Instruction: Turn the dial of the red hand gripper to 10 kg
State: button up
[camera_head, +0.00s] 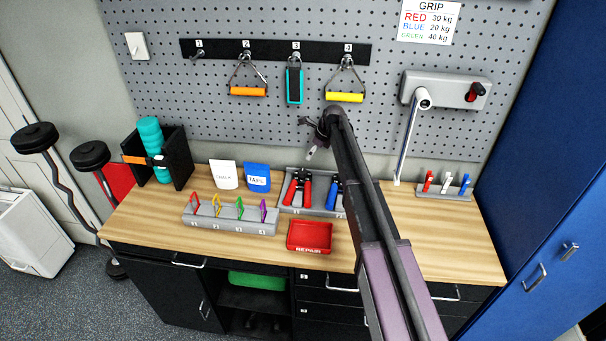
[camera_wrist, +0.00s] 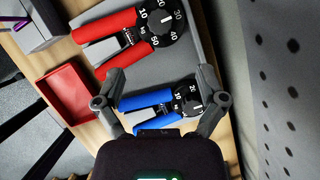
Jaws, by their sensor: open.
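The red hand gripper (camera_head: 304,190) lies in a grey tray (camera_head: 287,208) on the workbench. In the wrist view its red handles (camera_wrist: 103,25) point left and its round black dial (camera_wrist: 166,22) shows white numbers including 10, 30, 40 and 50. A short white mark shows on the dial, but I cannot tell its setting surely. The blue hand gripper (camera_head: 333,192) lies beside it; its dial (camera_wrist: 190,100) is between my fingers in the picture. My gripper (camera_wrist: 160,76) is open and empty above the tray. My arm hides the tray's right part in the head view.
A sign (camera_head: 428,20) reads RED 30 kg, BLUE 20 kg, GREEN 40 kg. A red REPAIR tray (camera_head: 310,250) and a grey rack with coloured clips (camera_head: 230,226) stand nearby. The pegboard (camera_wrist: 275,90) rises close on the right in the wrist view. A lever device (camera_head: 440,92) hangs there.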

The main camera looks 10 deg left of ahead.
aim_at(303, 171)
jog(key=shift+b+x, duration=3.75)
jog(key=shift+x, duration=0.6)
jog(key=shift+b+x, duration=1.3)
jog(key=shift+x, duration=0.15)
jog(key=shift+a, duration=0.1)
jog(key=c, duration=1.2)
